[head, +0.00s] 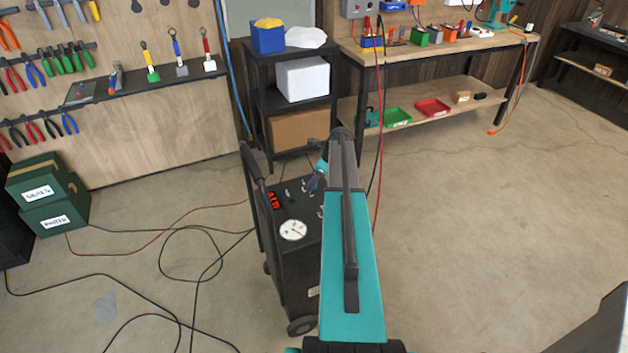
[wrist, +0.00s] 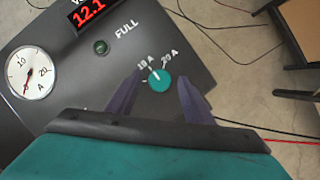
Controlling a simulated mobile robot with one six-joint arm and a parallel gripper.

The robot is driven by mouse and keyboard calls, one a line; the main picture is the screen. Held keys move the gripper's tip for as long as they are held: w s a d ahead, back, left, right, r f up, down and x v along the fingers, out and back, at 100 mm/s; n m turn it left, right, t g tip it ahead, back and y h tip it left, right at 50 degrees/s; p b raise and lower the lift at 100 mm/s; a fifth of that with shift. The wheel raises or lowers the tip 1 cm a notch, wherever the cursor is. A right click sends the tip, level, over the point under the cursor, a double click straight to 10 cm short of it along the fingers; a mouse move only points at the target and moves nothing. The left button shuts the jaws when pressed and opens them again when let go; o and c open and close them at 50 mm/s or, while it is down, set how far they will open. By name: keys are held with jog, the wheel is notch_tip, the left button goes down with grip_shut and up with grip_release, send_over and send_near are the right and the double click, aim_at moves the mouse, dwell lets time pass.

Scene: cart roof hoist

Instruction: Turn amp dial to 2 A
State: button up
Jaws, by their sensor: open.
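The amp dial (wrist: 159,80) is a small round teal knob with a white pointer mark, on the dark panel of the wheeled charger cart (head: 293,262). In the wrist view its mark points up and slightly left, near the "10 A" label. A "20 A" label is up and to the right; a 2 A label is not readable. My gripper (wrist: 159,82) is open, its two purple fingers on either side of the dial. I cannot tell whether they touch it. In the head view my gripper (head: 316,182) is over the panel, and my arm hides the dial.
The panel has a red display (wrist: 90,10) reading about 12.1, a "FULL" lamp (wrist: 101,47) and a round gauge (wrist: 27,74). A black handle (head: 252,190) rises at the cart's left. Cables (head: 190,240) lie on the floor to the left. A shelf (head: 262,105) stands behind.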

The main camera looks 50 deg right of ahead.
jog(key=shift+f, duration=0.1)
jog(key=c, duration=1)
jog(key=shift+c, duration=0.2)
jog(key=shift+w+n, duration=0.1)
jog(key=shift+n, duration=0.3)
jog(key=n, duration=0.2)
jog(key=n+g+y, duration=0.1)
jog(key=n, duration=0.1)
jog(key=shift+w+d+y, duration=0.15)
jog(key=shift+d+y, duration=0.05)
jog(key=shift+y, duration=0.1)
jog(key=n+g+b, duration=0.1)
jog(key=n, duration=0.2)
jog(key=shift+n+y, duration=0.4)
jog(key=shift+n+g, duration=0.6)
jog(key=shift+n, duration=0.6)
